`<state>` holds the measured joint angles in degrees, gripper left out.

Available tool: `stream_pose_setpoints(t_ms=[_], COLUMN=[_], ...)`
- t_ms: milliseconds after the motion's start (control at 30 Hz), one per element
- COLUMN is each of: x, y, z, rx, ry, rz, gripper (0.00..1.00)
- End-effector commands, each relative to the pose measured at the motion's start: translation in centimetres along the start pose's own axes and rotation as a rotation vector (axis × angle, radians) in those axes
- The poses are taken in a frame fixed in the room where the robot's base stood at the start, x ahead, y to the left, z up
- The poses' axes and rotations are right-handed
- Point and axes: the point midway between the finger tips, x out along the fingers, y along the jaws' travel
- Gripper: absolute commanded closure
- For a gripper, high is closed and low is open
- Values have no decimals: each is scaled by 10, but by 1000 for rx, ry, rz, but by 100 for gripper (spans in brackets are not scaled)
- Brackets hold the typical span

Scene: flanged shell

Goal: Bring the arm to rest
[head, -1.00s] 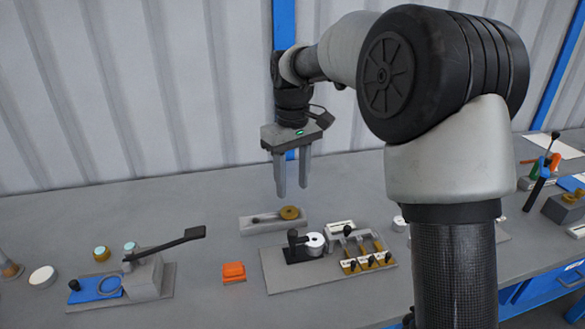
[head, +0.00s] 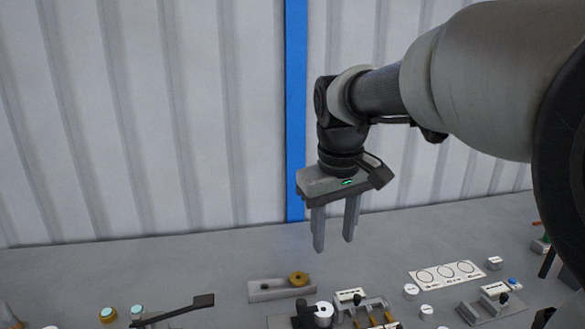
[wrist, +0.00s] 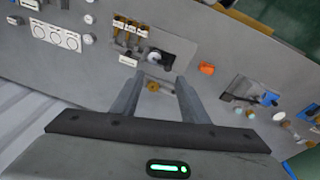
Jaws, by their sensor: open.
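My gripper (head: 334,243) hangs from my arm with its fingers pointing down, above the back part of the grey workbench (head: 150,270). The fingers are apart with nothing between them. In the wrist view my gripper (wrist: 158,82) also shows spread and empty. Beyond the fingertips, and apart from them, lies a grey tray (head: 262,292) with a round brass part (head: 299,278) at its right end. The brass part shows between the fingers in the wrist view (wrist: 153,87).
A black lever (head: 185,308) reaches up at the front left. A white card with circles (head: 447,273) and small white cylinders (head: 410,290) lie to the right. An orange block (wrist: 207,69) shows in the wrist view. A corrugated wall (head: 150,120) with a blue post (head: 295,110) stands behind.

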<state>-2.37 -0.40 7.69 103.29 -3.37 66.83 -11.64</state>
Motion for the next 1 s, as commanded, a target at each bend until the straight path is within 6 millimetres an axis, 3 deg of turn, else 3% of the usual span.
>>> stream_pose_setpoints(t_ms=[33, 133, 300, 400, 600, 1000], x=[-24, -46, -62, -60, -54, -54], y=[3, 5, 2, -2, -6, -6], z=[22, 65, 129, 155, 176, 177], rx=[44, 137, 281, 342, 399, 400], ry=[36, 103, 212, 260, 306, 306], rz=[17, 37, 48, 46, 39, 39], gripper=[60, 60, 60, 60, 60, 60])
